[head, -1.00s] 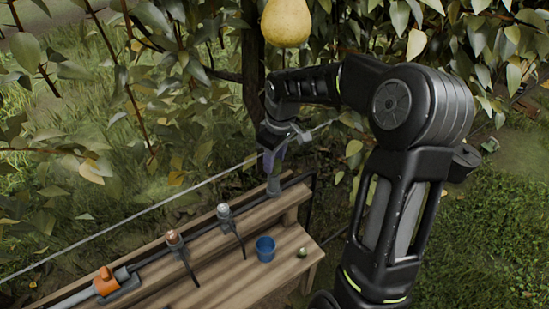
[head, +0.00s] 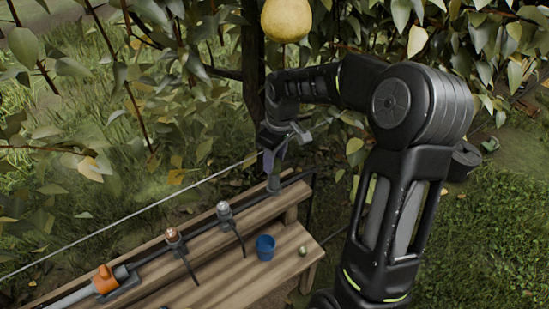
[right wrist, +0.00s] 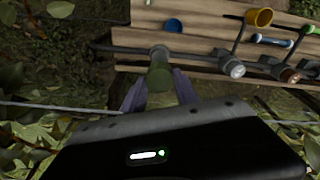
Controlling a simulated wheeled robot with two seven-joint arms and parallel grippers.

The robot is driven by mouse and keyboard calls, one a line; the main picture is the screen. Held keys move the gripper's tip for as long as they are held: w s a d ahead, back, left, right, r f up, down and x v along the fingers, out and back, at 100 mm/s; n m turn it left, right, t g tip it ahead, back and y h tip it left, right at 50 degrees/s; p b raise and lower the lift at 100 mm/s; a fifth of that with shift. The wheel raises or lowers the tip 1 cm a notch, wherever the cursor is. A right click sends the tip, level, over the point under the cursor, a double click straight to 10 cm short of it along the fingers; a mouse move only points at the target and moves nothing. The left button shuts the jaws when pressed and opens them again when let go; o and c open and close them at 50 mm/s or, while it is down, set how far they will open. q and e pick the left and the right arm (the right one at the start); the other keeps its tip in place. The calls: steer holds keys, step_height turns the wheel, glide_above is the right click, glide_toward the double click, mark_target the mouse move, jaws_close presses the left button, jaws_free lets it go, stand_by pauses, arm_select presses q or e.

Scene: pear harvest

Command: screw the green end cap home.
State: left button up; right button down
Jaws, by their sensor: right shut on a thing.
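The green end cap (right wrist: 158,76) is a dull green cylinder in the middle of the right wrist view, at a grey fitting (right wrist: 158,53) of the pipe line. My right gripper (right wrist: 158,92) has a finger on each side of the cap and is shut on it. In the head view, the gripper (head: 273,163) points down at the cap (head: 273,184), at the far right end of the bench. The thread is hidden, so I cannot tell how deep the cap sits. My left gripper is not in view.
The wooden bench (head: 262,213) carries a blue cup (head: 265,248), a small green item (head: 303,250), two stub fittings (head: 224,210) (head: 173,236) and an orange valve (head: 104,279). A yellow cup (right wrist: 263,17) shows in the wrist view. A pear (head: 286,19) and leaves hang above the arm.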

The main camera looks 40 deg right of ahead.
mark_target(277, 164)
steer(key=shift+f, duration=0.15)
stand_by(0.4)
steer(key=c, duration=0.8)
jaws_free()
steer(key=shift+c, duration=0.2)
steer(key=shift+s+d+r+b, duration=0.15)
steer(key=shift+s+r, duration=0.1)
steer(key=shift+r, duration=1.7)
steer(key=shift+s+a+r+b, duration=0.15)
steer(key=shift+s+r, duration=0.1)
steer(key=shift+r, duration=1.7)
steer(key=shift+d, duration=0.1)
